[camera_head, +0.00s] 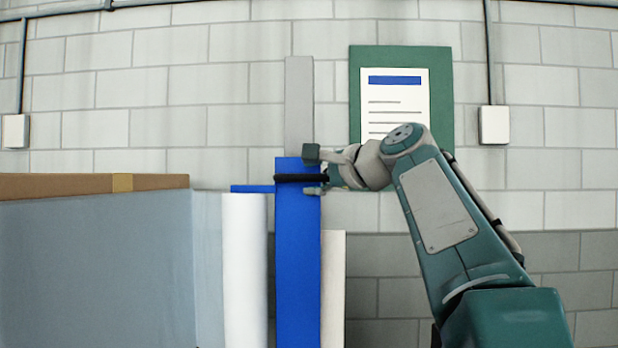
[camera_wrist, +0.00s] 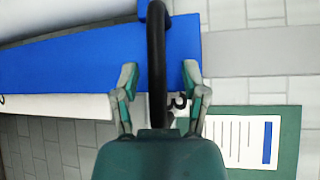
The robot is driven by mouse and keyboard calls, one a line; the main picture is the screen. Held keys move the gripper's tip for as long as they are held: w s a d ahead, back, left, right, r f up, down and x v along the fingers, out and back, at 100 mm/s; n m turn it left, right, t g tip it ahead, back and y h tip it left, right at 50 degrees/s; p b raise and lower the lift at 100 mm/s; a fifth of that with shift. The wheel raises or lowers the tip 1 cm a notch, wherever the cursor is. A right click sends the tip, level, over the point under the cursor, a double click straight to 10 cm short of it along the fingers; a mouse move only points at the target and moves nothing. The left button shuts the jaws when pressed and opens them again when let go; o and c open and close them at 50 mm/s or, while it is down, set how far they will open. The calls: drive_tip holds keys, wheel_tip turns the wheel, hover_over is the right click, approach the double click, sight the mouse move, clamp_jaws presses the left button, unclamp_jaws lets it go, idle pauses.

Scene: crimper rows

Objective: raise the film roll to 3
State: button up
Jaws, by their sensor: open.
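A tall blue panel (camera_head: 298,260) stands against a grey strip (camera_head: 299,105), with a black bar handle (camera_head: 298,178) across its upper part. A white roll (camera_head: 245,270) is left of the panel and a cream roll (camera_head: 333,290) right of it. I cannot tell which is the film roll. My gripper (camera_head: 313,172) is at the handle's right end. In the wrist view my open gripper (camera_wrist: 160,75) has a finger on each side of the black handle (camera_wrist: 157,45); contact is unclear.
A large grey-blue box (camera_head: 95,265) with a brown top (camera_head: 60,186) fills the lower left. A green board (camera_head: 442,75) with a white sheet (camera_head: 395,100) hangs on the block wall behind my arm. Wall boxes (camera_head: 493,125) with pipes flank it.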

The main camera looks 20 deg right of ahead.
drive_tip(key=v, duration=1.1)
drive_tip(key=shift+s+a, duration=0.1)
drive_tip(key=s+a+f+n+g+h, duration=0.1)
drive_tip(key=s+a+f+n+g, duration=0.15)
drive_tip(key=f, duration=0.45)
drive_tip(key=s+a+f+n+g+h, duration=0.1)
drive_tip(key=a+f, duration=0.2)
drive_tip(key=f, duration=0.5)
drive_tip(key=s+a+f+n+g+h, duration=0.1)
drive_tip(key=a+f+n+g, duration=0.15)
drive_tip(key=f, duration=0.45)
drive_tip(key=s+a+f+n+g+h, duration=0.1)
drive_tip(key=s+f+n, duration=0.3)
drive_tip(key=s+f, duration=0.3)
drive_tip(key=s+a+f+n+g+h, duration=0.1)
drive_tip(key=s+f+n, duration=0.4)
drive_tip(key=f, duration=1.2)
drive_tip(key=shift+s+a+f+g+h, duration=0.3)
drive_tip(key=shift+s+g+h, duration=0.3)
drive_tip(key=shift+s+h, duration=0.3)
